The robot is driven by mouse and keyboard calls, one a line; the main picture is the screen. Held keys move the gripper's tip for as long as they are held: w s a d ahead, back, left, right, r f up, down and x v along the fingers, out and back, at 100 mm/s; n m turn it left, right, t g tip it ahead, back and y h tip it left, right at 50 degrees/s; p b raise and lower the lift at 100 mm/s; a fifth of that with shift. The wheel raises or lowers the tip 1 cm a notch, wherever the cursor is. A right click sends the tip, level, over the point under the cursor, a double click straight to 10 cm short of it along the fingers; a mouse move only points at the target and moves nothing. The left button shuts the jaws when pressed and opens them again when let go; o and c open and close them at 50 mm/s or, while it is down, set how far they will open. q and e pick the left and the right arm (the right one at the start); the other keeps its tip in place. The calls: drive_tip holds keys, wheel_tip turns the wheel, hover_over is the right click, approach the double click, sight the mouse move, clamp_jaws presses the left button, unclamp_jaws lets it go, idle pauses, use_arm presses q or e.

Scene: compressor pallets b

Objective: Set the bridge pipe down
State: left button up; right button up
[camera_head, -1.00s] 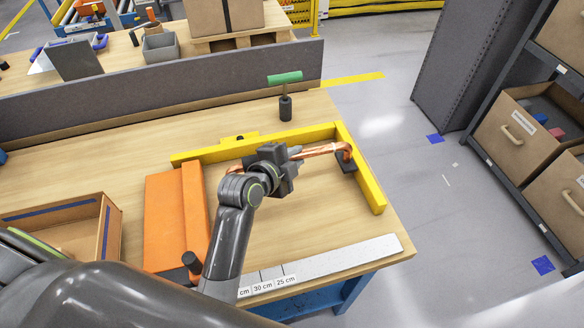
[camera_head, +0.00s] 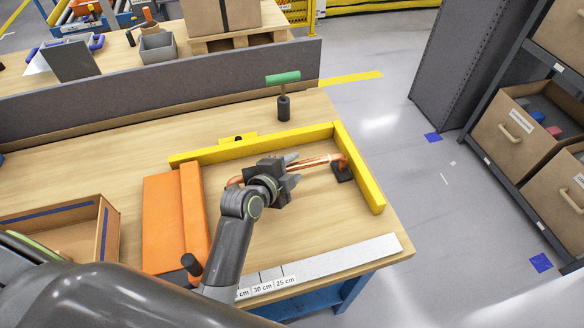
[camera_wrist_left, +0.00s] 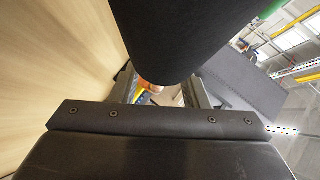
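The copper bridge pipe (camera_head: 318,161) lies at the right part of the wooden table, inside the corner of a yellow angled frame. Its bent right end is at a small dark block (camera_head: 342,173); its left bend (camera_head: 234,181) shows left of my gripper. My left gripper (camera_head: 291,169) is at the pipe's middle, its fingers apart on either side of it. The wrist view shows a gap between the fingers and a bit of copper (camera_wrist_left: 150,87) there. My wrist hides the pipe's middle, and contact underneath cannot be seen. My right gripper is out of view.
The yellow frame (camera_head: 358,170) borders the pipe at the back and right. Orange blocks (camera_head: 172,222) and a cardboard box (camera_head: 108,228) stand left. A scale strip (camera_head: 345,262) lies along the front edge. A green-handled tool (camera_head: 283,78) stands behind the frame.

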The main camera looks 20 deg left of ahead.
use_arm(q)
drive_tip(key=b+v, duration=0.1)
drive_tip(key=v, duration=1.1)
drive_tip(key=shift+b, duration=0.3)
idle(0.3)
